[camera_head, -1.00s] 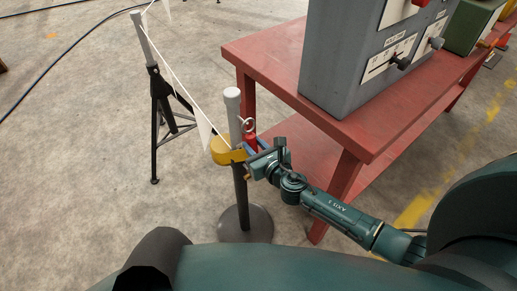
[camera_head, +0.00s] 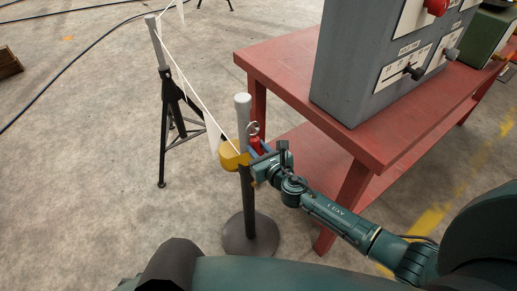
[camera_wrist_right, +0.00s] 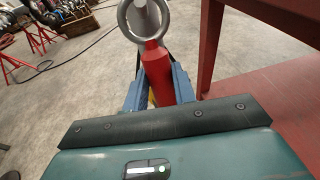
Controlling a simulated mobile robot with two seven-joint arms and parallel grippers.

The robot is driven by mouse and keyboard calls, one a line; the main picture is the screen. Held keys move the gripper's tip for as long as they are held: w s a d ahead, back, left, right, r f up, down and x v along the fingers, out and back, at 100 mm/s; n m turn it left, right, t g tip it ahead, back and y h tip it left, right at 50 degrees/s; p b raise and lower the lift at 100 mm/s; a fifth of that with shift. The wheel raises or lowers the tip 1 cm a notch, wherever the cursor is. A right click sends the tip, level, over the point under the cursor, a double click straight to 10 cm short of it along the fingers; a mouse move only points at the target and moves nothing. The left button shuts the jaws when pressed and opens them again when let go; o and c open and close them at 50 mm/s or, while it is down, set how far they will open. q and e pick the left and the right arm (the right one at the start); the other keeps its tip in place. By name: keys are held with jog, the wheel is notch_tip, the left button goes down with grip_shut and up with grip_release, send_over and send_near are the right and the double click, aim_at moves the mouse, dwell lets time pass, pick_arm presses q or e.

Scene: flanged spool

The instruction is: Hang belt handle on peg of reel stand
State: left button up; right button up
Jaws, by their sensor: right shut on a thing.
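The red belt handle (camera_head: 257,146) with a steel ring on top is beside the grey-topped post (camera_head: 243,107). My right gripper (camera_head: 250,157) is shut on it. In the right wrist view the red handle (camera_wrist_right: 157,72) stands upright between the blue fingers (camera_wrist_right: 157,88), and its ring (camera_wrist_right: 146,20) overlaps the post behind. A yellow housing (camera_head: 232,157) sits at the post, left of the gripper; whether handle and post touch, I cannot tell. The peg cannot be made out clearly. My left gripper is not in view.
A red bench (camera_head: 300,75) with a grey control box (camera_head: 375,60) stands to the right, close to my right arm. A black tripod stand (camera_head: 172,110) with a grey post is at the left, with a white line running from it. Open floor lies left.

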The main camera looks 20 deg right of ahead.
jog(key=o, duration=1.1)
jog(key=shift+s+d+r, duration=0.1)
jog(key=shift+s, duration=0.4)
jog(key=p+v, duration=0.1)
jog(key=v, duration=1.1)
jog(key=shift+s, duration=0.15)
